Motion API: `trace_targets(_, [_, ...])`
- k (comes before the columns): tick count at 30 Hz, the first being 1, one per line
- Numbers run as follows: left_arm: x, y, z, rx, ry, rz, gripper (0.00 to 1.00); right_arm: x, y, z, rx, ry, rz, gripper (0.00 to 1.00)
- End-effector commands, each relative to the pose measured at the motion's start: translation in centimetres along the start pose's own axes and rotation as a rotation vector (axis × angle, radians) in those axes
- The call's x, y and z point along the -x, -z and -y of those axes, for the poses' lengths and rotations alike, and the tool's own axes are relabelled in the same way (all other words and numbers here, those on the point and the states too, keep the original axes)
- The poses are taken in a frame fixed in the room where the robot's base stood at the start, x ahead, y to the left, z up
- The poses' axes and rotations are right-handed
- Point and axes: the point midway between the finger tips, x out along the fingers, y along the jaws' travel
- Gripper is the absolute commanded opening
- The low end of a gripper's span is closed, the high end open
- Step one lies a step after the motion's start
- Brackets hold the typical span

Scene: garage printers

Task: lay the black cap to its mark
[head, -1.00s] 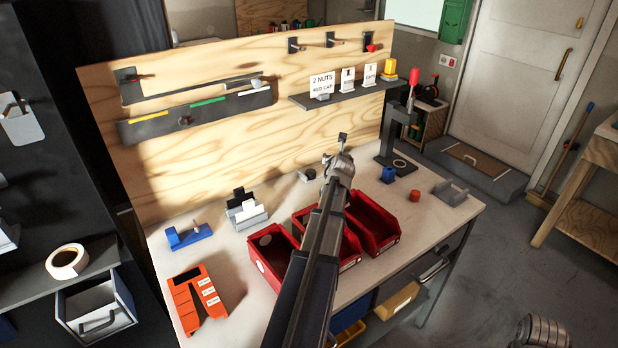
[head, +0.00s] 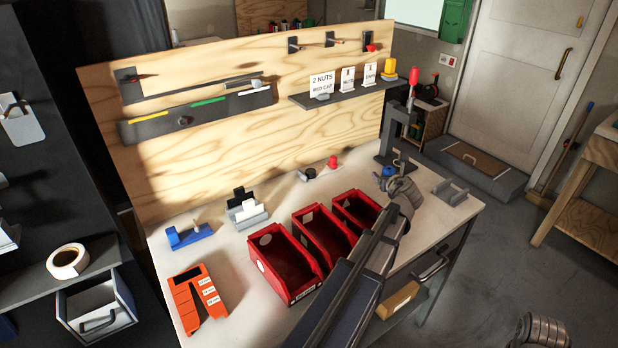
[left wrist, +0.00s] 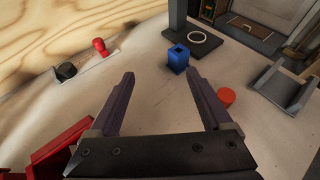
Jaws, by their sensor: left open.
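The black cap (head: 310,173) sits at the back of the workbench, near the plywood board. In the left wrist view the black cap (left wrist: 65,71) is at the left, on a pale strip with a red cap (left wrist: 99,45) beside it. I cannot make out a mark for it. My left gripper (head: 392,178) is over the right part of the bench, well to the right of the black cap. In the left wrist view its fingers (left wrist: 160,77) are apart with nothing between them.
Red bins (head: 290,287) stand mid-bench. In the left wrist view a blue block (left wrist: 178,58), an orange-red cylinder (left wrist: 227,97) and a grey cradle (left wrist: 282,90) stand ahead and right. A dark press stand (head: 392,145) rises at the back right.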

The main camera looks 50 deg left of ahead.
Motion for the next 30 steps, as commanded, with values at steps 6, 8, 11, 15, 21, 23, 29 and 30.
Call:
trace_targets(6, [2.3,0.9,2.4,0.001,-0.004,0.004,0.83,0.1,0.0,0.0,0.0,0.0,0.0,0.5])
trace_targets(8, [2.8,1.0,2.9,0.002,-0.006,0.006,0.83,0.1,0.0,0.0,0.0,0.0,0.0,0.5])
trace_targets(11, [3.2,1.2,3.3,0.003,-0.008,0.007,0.83,0.1,0.0,0.0,0.0,0.0,0.0,0.5])
trace_targets(15, [3.6,1.3,3.7,0.004,-0.01,0.009,0.83,0.1,0.0,0.0,0.0,0.0,0.0,0.5])
trace_targets(21, [3.7,1.3,3.7,0.005,-0.011,0.01,0.83,0.1,0.0,0.0,0.0,0.0,0.0,0.5])
trace_targets(23, [3.7,1.3,3.7,0.005,-0.011,0.009,0.83,0.1,0.0,0.0,0.0,0.0,0.0,0.5])
trace_targets(29, [4.2,1.8,4.0,0.044,-0.01,-0.006,0.83,0.2,0.0,0.0,-0.001,0.0,0.0,0.5])
trace_targets(30, [4.8,2.2,4.3,0.088,-0.01,-0.023,0.83,0.4,0.0,0.0,-0.001,0.0,0.0,0.5])
